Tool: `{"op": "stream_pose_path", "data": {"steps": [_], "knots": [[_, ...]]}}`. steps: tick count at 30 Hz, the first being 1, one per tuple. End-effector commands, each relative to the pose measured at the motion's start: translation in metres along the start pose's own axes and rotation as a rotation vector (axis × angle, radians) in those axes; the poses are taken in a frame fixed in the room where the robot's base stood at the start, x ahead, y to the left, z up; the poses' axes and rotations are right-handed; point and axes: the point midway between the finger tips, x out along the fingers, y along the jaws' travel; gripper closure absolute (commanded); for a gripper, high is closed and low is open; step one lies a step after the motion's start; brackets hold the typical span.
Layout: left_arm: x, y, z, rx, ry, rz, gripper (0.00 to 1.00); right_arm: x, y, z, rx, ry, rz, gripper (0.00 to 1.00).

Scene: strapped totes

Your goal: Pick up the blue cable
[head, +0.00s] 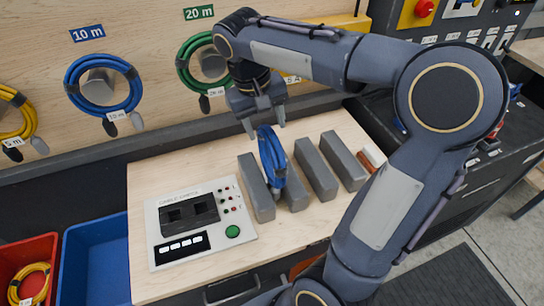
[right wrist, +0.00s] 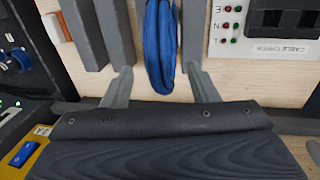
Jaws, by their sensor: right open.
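A coiled blue cable (head: 271,160) stands on the wooden table between grey blocks. It also shows in the right wrist view (right wrist: 160,48), upright in the picture between my two fingers. My right gripper (head: 265,127) is open and points down just above the cable, with a finger on each side of its line. The fingers look clear of it. The right wrist view shows the open right gripper (right wrist: 161,82) too. Another blue cable coil (head: 104,88) hangs on a wall peg under the 10 m label. My left gripper is not in view.
Grey blocks (head: 316,168) stand in a row beside the cable. A cable checker (head: 195,222) lies to the left on the table. Green (head: 185,62) and yellow (head: 22,115) coils hang on the wall. Red (head: 52,243) and blue (head: 68,250) totes stand at left.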

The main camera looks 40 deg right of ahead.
Motion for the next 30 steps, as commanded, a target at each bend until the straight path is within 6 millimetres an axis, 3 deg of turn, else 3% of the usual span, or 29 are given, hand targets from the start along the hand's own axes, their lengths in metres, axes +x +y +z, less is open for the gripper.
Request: {"op": "stream_pose_path", "data": {"steps": [18,26,30], "knots": [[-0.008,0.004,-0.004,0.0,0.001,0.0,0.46,0.073,0.007,-0.004,0.003,-0.005,0.008,0.46],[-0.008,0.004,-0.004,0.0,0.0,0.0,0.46,0.076,0.006,-0.004,0.003,-0.003,0.007,0.46],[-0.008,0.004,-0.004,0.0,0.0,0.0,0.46,0.076,0.006,-0.004,0.003,-0.003,0.006,0.62]]}}
